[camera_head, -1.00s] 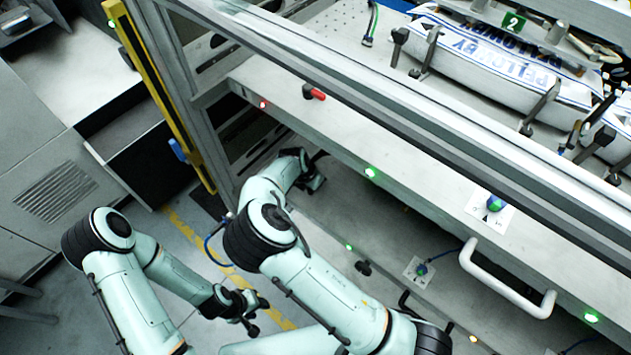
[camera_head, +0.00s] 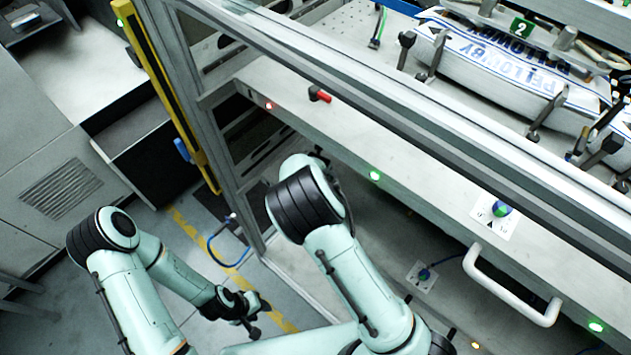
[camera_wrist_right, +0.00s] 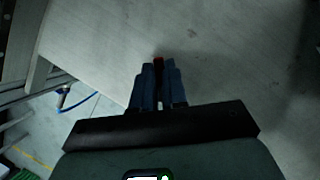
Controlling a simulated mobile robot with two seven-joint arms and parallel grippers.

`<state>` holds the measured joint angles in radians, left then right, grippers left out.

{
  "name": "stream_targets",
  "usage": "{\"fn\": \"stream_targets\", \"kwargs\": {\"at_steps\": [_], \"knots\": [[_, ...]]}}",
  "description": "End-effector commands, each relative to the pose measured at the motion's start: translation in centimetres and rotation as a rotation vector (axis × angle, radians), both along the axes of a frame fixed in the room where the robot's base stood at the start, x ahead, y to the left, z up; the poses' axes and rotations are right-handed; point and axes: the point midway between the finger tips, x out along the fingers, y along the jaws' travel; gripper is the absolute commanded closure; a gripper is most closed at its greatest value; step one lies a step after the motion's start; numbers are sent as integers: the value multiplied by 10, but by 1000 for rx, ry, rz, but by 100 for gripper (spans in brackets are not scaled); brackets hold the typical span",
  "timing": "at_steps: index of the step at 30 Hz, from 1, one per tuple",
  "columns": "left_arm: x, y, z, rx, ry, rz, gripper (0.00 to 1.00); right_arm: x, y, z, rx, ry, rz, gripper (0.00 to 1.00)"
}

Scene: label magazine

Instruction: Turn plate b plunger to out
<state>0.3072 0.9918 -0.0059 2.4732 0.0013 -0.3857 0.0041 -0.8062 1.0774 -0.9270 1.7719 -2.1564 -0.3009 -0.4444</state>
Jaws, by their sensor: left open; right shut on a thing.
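A small red piece (camera_wrist_right: 158,60) shows between the fingertips of my right gripper (camera_wrist_right: 158,72) in the right wrist view, against a grey panel. The gripper is shut on it. It looks like a plunger handle, but its plate letter and position cannot be read. In the head view my right arm hides this gripper and what it holds. Another plunger-like handle (camera_head: 319,95), black with a red end, sticks out of the upper grey front panel, apart from my arm. My left gripper (camera_head: 252,308) is open and empty above the floor at the lower left.
A white bar handle (camera_head: 510,290) juts from the front at the lower right. A blue-green knob (camera_head: 502,209) on a white plate sits above it. A yellow post (camera_head: 165,90) stands at the left of the frame. The floor around my left gripper is clear.

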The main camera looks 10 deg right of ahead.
Motion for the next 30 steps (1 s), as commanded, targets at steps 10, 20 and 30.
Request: {"fn": "stream_targets", "kwargs": {"at_steps": [10, 20, 30], "knots": [[-1, 0, 0, 0, 1, 0, 57, 0, 1, 0, 1, 2, 49, 100], [-1, 0, 0, 0, 1, 0, 57, 0, 1, 0, 0, 3, 48, 78], [0, 0, 0, 0, 0, 0, 57, 0, 1, 0, 0, 2, 48, 62]]}}
